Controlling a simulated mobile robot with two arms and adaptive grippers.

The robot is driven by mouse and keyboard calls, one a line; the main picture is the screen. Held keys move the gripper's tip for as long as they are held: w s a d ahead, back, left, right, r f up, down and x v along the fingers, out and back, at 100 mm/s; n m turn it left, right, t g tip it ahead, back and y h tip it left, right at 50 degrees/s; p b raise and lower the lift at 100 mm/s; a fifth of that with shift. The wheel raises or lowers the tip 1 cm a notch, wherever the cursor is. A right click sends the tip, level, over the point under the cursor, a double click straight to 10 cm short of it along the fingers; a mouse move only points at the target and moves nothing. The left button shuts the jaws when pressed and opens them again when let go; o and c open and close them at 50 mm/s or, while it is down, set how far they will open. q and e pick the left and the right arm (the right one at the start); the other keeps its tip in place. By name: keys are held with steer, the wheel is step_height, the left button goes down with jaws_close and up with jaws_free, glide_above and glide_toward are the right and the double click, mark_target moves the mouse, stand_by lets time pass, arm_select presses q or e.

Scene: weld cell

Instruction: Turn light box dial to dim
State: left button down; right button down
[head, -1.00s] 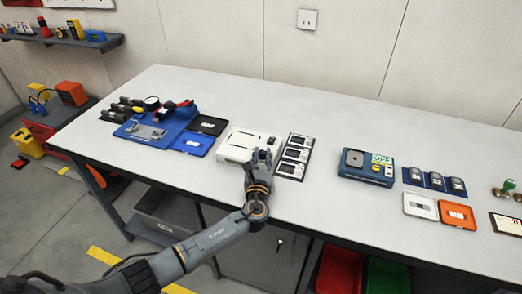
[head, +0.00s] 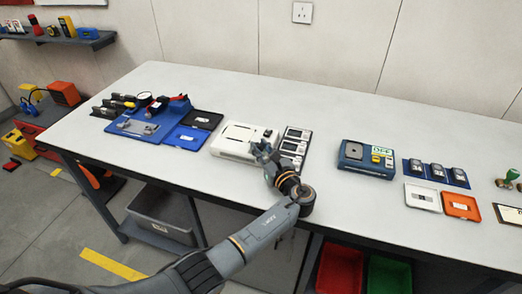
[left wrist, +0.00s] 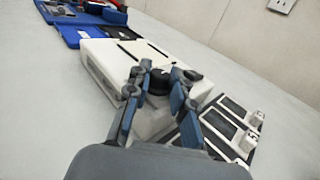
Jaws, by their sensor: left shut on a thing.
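The white light box (head: 232,137) lies on the bench left of the middle in the head view. It also shows in the left wrist view (left wrist: 112,62), with slots in its top. A black round dial (left wrist: 159,82) sits at its near right end, with a pale pointer mark on top. My left gripper (head: 259,148) is at that end of the box. In the left wrist view its fingers (left wrist: 158,88) are closed around the dial from both sides. The dial is largely hidden by the gripper in the head view. My right gripper is not in view.
A panel of black-and-white cards (head: 295,144) lies close to the right of the gripper. A blue tray (head: 187,137) and a black tray (head: 200,118) lie to the left. A blue device (head: 366,155) stands farther right, with bare bench between.

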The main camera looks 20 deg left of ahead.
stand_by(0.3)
arm_select(q)
steer(key=c, duration=1.1)
jaws_free()
steer(key=shift+c, duration=0.2)
steer(key=v, duration=0.7)
steer(key=shift+s+d, duration=0.15)
steer(key=shift+s, duration=0.05)
